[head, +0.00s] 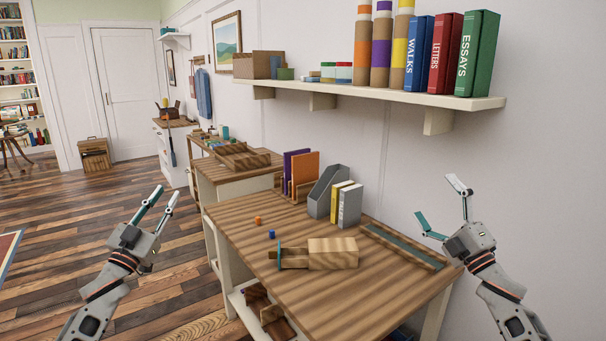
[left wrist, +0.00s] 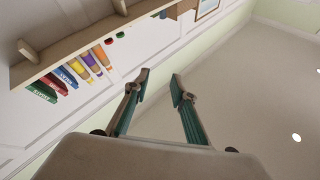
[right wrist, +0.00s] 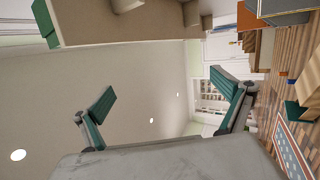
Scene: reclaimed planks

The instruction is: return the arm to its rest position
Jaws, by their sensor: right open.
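My left gripper (head: 166,194) is raised over the floor to the left of the wooden desk in the head view. Its fingers are apart and empty, and the left wrist view also shows the gap between them (left wrist: 160,78). My right gripper (head: 434,200) is raised near the white wall, at the right end of the desk. Its fingers are spread wide with nothing between them, as the right wrist view also shows (right wrist: 162,88). Neither gripper touches anything that I can see.
The wooden desk (head: 240,222) holds a wooden box (head: 333,253), a grey file holder (head: 327,192), books and small blocks. A wall shelf (head: 400,97) with books and tubes juts out above it. The plank floor (head: 60,240) at left is largely clear.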

